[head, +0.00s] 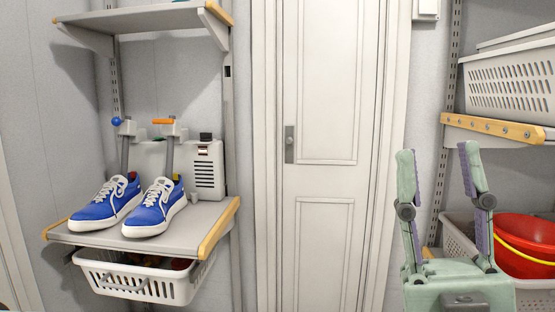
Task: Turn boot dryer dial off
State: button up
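The boot dryer (206,169) stands on the left shelf, a white unit with a vented box at its right end. Two upright grey tubes rise from the shelf, with a blue sneaker (105,204) and a second blue sneaker (155,208) at their feet. A blue ball knob (116,121) and an orange bar (162,121) sit near the tube tops. A dark block (205,137) tops the vented box; I cannot tell which part is the dial. My gripper (440,165) is at the lower right, fingers spread, empty, far from the dryer.
The dryer's shelf (200,222) has wooden end trim, with a white basket (140,281) below and another shelf (145,20) above. A closed white door (325,190) fills the middle. Behind my gripper are a red tub (525,240) and a white basket (510,85) on the right shelving.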

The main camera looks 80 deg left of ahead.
aim_at(204, 136)
jog(key=u, duration=3.3)
